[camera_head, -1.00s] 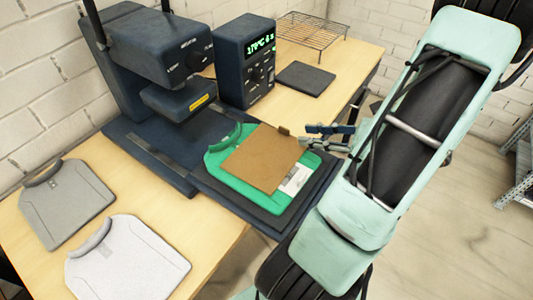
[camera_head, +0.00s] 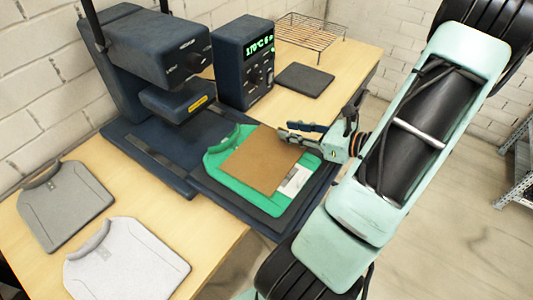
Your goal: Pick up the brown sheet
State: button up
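The brown sheet (camera_head: 258,163) lies flat and slightly askew on the green shirt-shaped piece (camera_head: 232,186), which rests on the dark lower plate of the heat press. My gripper (camera_head: 284,132) is at the sheet's far right edge, its two dark fingers pointing left. A gap shows between the fingers, so it looks open. The sheet's small edge tab is hidden by the fingers. I cannot tell whether they touch the sheet. A white patch (camera_head: 295,180) shows on the green piece beside the sheet.
The heat press (camera_head: 160,45) stands behind with its head raised to the left. A control box (camera_head: 243,65) with a lit display is next to it. A dark pad (camera_head: 304,78) and wire rack (camera_head: 311,36) are farther back. Grey (camera_head: 65,205) and white (camera_head: 128,262) shirt-shaped pieces lie front left.

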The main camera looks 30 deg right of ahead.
jog(key=shift+w+a+f, duration=0.2)
jog(key=shift+w, duration=0.25)
grip_shut()
jog(key=shift+r, duration=0.1)
